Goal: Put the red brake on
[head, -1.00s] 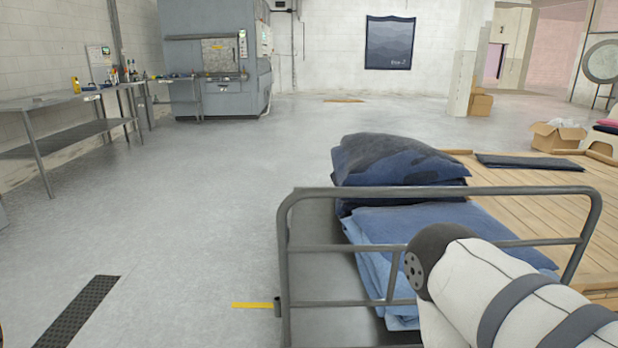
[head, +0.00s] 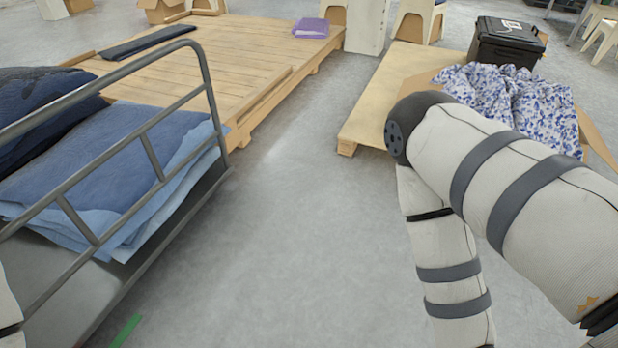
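A grey metal cart with a tubular rail (head: 207,85) stands at the left, cut off by the picture's edge. It carries folded blue cloth (head: 95,175) and a darker blue bundle (head: 40,105). No red brake shows; the cart's wheels are hidden or out of view. A short green strip (head: 126,331) shows low beside the cart's near edge; I cannot tell whether it is on the floor or part of the cart. My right arm comes in from the right and bends down past the bottom edge. Neither gripper is in view.
A wooden platform (head: 225,45) with dark folded cloth (head: 150,42) and a purple item (head: 310,27) lies behind the cart. A wooden pallet (head: 385,95), a box of blue-and-white cloth (head: 515,100) and a black bin (head: 508,42) stand right. Floor between is clear.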

